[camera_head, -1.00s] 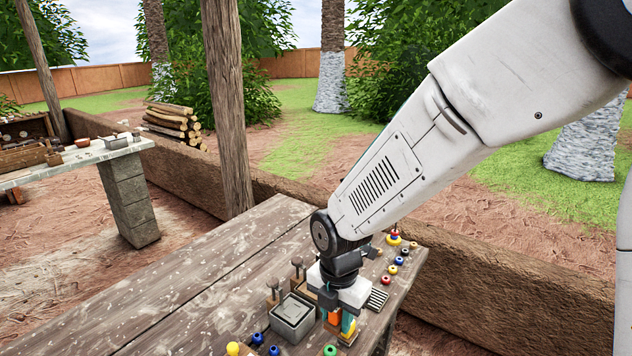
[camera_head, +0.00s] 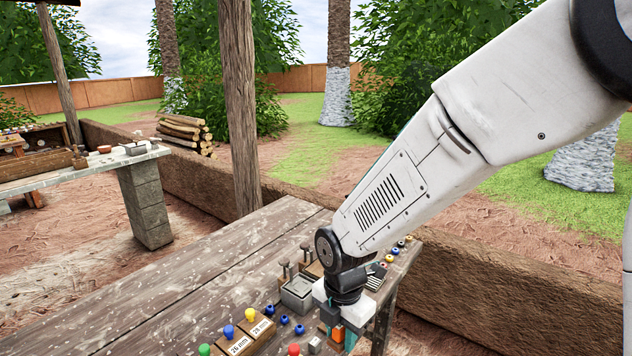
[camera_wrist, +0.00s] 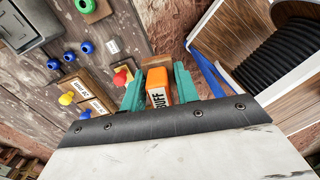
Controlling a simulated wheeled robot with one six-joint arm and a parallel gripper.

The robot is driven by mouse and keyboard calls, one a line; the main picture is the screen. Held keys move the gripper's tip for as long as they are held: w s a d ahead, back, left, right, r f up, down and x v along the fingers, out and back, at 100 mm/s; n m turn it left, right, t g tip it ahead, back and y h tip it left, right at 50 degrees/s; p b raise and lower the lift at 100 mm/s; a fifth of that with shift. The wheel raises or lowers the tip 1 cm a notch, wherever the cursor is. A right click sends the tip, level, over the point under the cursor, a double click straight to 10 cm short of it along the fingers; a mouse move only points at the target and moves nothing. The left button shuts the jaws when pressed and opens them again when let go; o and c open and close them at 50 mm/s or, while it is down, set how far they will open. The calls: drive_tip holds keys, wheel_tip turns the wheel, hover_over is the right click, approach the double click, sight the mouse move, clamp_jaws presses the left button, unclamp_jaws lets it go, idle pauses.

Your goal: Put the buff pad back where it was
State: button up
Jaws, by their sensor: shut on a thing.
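The buff pad (camera_wrist: 157,88) is an orange block with "BUFF" on a white label. In the wrist view it sits between the teal fingers of my gripper (camera_wrist: 160,84), which is shut on it. In the head view my gripper (camera_head: 335,322) is low at the table's right edge, with a bit of the orange pad (camera_head: 338,334) showing below it. A brown wooden piece (camera_wrist: 160,61) shows just past the pad; I cannot tell whether they touch. The pad's underside is hidden.
A grey box (camera_head: 297,293) stands left of my gripper on the wooden table (camera_head: 215,262). Labelled wooden blocks with coloured knobs (camera_head: 236,345), a red knob (camera_head: 293,350) and several blue knobs (camera_head: 284,320) lie nearby. A ribbed grey piece (camera_head: 376,277) lies behind. The table's left part is clear.

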drive_tip(key=m, duration=0.2)
drive_tip(key=shift+w+a+r+m, duration=0.1)
drive_tip(key=shift+w+a+m, duration=0.05)
drive_tip(key=shift+w+m, duration=0.2)
drive_tip(key=shift+w+a+m, duration=0.1)
drive_tip(key=shift+w+m, duration=0.3)
drive_tip(key=shift+m, duration=0.65)
drive_tip(key=w+d+f+m, duration=0.5)
drive_tip(key=w+d+m, duration=0.25)
drive_tip(key=m, duration=0.65)
drive_tip(key=w+d+f+m, duration=0.2)
drive_tip(key=d+f+m, duration=0.1)
drive_tip(key=d, duration=0.4)
drive_tip(key=w+d+f+m, duration=0.2)
drive_tip(key=d+f+m, duration=0.2)
drive_tip(key=d, duration=0.4)
drive_tip(key=shift+f+m, duration=0.2)
drive_tip(key=shift+m, duration=0.5)
